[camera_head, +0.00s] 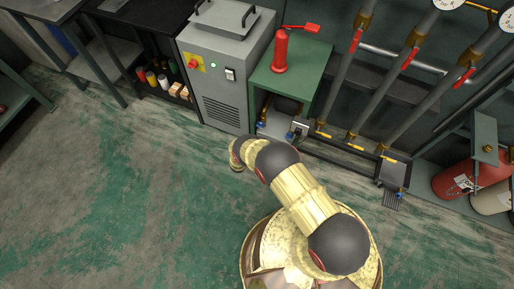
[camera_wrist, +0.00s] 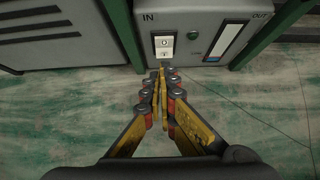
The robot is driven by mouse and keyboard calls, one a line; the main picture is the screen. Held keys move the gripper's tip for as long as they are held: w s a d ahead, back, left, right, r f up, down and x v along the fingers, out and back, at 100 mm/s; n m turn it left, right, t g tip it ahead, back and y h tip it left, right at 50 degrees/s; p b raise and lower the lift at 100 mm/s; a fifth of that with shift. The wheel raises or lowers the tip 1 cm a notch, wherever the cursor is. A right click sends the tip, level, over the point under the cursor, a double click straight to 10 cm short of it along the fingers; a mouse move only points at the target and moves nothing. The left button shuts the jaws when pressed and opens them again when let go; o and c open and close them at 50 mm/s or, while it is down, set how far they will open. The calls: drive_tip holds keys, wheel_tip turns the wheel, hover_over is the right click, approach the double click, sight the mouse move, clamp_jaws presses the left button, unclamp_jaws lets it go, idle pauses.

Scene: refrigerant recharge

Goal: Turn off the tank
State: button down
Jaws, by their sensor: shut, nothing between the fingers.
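In the wrist view a grey tank unit (camera_wrist: 181,20) marked IN and OUT stands inside a green frame. Its front carries a white switch (camera_wrist: 163,45), a round green button or light (camera_wrist: 192,35) and a white-and-blue level window (camera_wrist: 223,42). My gripper (camera_wrist: 162,72) is shut and empty, its fingertips just below the switch in the picture. I cannot tell whether they touch the unit. In the head view part of the unit shows under the green table (camera_head: 305,66); my fingers are hidden there by my arm.
A grey cabinet (camera_head: 221,92) with a red knob stands left of the green table. A red bottle-shaped tool (camera_head: 281,52) stands on that table. Pipes with red-handled valves (camera_head: 409,57) and a red cylinder (camera_head: 458,184) are at the right. The floor at left is clear.

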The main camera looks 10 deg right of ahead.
drive_tip(key=p+v, duration=0.1)
drive_tip(key=v, duration=0.3)
drive_tip(key=shift+d, duration=0.15)
drive_tip(key=shift+w, duration=0.1)
idle(0.3)
